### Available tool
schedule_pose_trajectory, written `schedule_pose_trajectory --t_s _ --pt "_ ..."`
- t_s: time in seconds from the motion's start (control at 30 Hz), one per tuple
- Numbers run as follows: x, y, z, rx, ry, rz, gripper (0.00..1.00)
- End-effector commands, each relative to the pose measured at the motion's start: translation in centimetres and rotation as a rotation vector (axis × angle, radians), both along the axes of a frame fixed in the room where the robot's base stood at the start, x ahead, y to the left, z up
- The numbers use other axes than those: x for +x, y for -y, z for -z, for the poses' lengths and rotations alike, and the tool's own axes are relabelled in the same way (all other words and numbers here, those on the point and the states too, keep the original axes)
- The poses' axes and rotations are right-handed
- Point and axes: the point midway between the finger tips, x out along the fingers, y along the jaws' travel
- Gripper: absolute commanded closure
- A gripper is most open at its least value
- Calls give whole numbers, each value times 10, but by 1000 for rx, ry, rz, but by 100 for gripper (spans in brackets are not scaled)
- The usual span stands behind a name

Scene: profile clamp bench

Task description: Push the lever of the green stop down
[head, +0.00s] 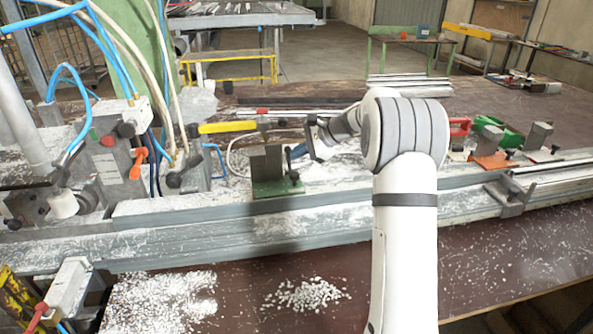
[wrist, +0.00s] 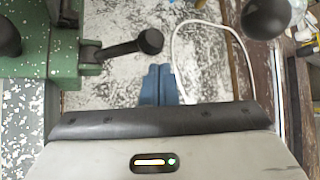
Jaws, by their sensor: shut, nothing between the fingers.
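The green stop (head: 278,189) stands on the bench rail left of my arm, with a grey upright block on its green base. Its lever is a short dark arm with a black knob (head: 293,175) on the right side. In the wrist view the green stop (wrist: 62,50) fills the upper left, and the lever (wrist: 122,49) reaches right to a round black end. My gripper (head: 297,151) is beside the block. Its blue fingertips (wrist: 160,84) are shut and empty, just below the lever's end in the wrist view. I cannot tell whether they touch the lever.
An orange-based stop (head: 492,160) and another grey stop (head: 538,137) stand farther right on the rail. A yellow bar (head: 227,127) lies behind the green stop. A pale hose (wrist: 213,27) loops near my fingers. White chips (head: 306,295) litter the bench front.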

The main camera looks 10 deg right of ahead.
Motion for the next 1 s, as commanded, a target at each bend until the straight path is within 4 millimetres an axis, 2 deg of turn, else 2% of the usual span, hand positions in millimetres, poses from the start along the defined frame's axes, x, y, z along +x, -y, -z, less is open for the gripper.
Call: schedule_pose_trajectory --t_s 0.03,0.37,0.6,1.0 --pt "-2 0 8 1 42 1 100" --pt "-11 1 -11 0 278 3 100" --pt "-14 0 -19 0 282 -1 100" --pt "-16 0 -22 0 279 -1 100"
